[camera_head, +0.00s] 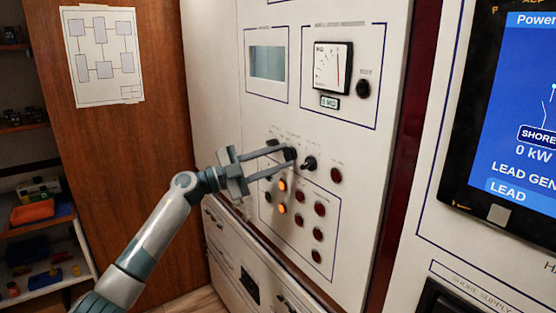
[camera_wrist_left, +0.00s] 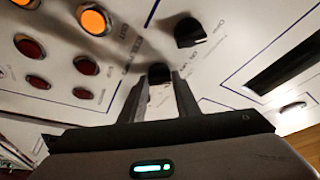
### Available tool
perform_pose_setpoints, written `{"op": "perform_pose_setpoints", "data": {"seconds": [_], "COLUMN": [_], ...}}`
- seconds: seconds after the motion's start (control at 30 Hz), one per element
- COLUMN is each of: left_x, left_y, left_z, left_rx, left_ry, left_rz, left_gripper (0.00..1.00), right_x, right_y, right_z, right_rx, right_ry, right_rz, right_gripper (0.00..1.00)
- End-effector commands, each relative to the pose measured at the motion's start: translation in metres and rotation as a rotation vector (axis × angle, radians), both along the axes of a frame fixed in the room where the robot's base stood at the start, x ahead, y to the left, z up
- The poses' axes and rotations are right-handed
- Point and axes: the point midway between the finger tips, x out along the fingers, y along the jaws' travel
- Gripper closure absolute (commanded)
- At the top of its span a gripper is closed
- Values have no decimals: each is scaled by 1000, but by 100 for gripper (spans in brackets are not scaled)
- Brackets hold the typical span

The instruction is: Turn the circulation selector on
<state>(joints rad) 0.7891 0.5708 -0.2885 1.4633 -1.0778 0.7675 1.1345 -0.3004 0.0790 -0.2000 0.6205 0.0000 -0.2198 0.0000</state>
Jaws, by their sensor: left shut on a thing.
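A row of black rotary selectors sits on the white panel in the head view. My left gripper (camera_head: 289,157) reaches in from the left and its two fingers are closed around the middle black selector knob (camera_head: 290,153). In the left wrist view the left gripper (camera_wrist_left: 159,80) shows the same knob (camera_wrist_left: 158,73) between its fingertips. Another black selector (camera_head: 310,163) stands just to the right, and one more (camera_head: 273,143) is to the left. The labels are too small to tell for sure which knob is the circulation selector. My right gripper is not in view.
Below the selectors are lit orange lamps (camera_head: 283,208) and several dark red lamps (camera_head: 320,209). A meter (camera_head: 332,68) and a grey display (camera_head: 267,62) are above. A blue screen (camera_head: 520,110) stands at the right, and shelves with bins (camera_head: 33,211) at the left.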

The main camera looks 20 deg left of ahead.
Motion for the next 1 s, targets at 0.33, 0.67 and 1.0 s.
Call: {"op": "perform_pose_setpoints", "data": {"seconds": [0.33,0.67,1.0], "left_x": [1,1,1], "left_y": [2,2,1], "left_z": [2,5,8], "left_rx": [226,475,729], "left_ry": [-174,-367,-567], "left_rz": [0,0,-1], "left_gripper": [93,93,93], "right_x": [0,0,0], "right_y": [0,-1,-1], "right_z": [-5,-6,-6], "right_rx": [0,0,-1], "right_ry": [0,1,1], "right_rz": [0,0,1], "right_gripper": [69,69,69]}}
